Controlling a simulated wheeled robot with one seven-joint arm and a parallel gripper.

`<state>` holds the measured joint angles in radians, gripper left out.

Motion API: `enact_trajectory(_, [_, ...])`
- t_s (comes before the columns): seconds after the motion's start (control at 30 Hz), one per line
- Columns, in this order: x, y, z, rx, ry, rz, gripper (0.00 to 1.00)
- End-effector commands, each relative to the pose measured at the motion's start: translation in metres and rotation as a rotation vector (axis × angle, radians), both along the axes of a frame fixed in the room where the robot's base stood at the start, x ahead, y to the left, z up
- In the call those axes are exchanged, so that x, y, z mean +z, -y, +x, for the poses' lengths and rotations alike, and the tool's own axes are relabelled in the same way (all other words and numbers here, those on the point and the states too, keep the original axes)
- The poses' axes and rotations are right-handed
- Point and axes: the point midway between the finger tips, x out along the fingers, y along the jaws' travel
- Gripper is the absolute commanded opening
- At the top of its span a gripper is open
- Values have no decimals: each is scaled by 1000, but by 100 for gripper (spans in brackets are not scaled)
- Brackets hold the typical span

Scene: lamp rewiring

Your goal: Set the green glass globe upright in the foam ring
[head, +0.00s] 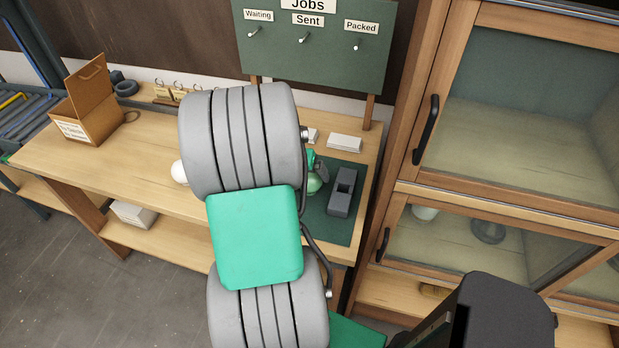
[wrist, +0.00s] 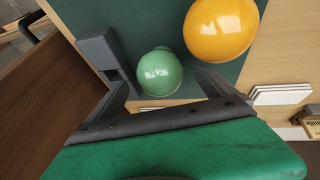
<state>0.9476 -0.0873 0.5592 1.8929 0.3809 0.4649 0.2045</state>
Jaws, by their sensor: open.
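The green glass globe (wrist: 158,74) rests on the dark green mat (wrist: 150,22) in the wrist view, close to the grey slotted block. In the head view the globe (head: 315,184) shows only partly beside my arm. My gripper (wrist: 168,84) is open, with one finger on each side of the globe as seen from the wrist; nothing is held. I cannot tell whether the fingers touch the globe. A dark ring-like thing (head: 126,88) lies at the back left of the bench; I cannot tell whether it is the foam ring.
An orange globe (wrist: 220,28) stands close by the right finger. The grey slotted block (head: 342,192) is on the other side. White card stacks (head: 344,142) lie behind the mat. A glazed cabinet (head: 520,120) rises at the right.

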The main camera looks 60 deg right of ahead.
Motion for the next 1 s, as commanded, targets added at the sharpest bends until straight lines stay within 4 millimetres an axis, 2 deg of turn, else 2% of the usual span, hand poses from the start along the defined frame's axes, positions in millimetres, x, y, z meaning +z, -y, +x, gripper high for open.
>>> enact_trajectory(0.1, [-18, 7, -4, 0, -3, 5, 94])
enact_trajectory(0.2, [-27, 11, -4, 1, -1, 2, 94])
enact_trajectory(0.4, [-28, 11, -4, 2, 0, 0, 94])
enact_trajectory(1.0, [-27, 11, -3, 2, 1, 2, 45])
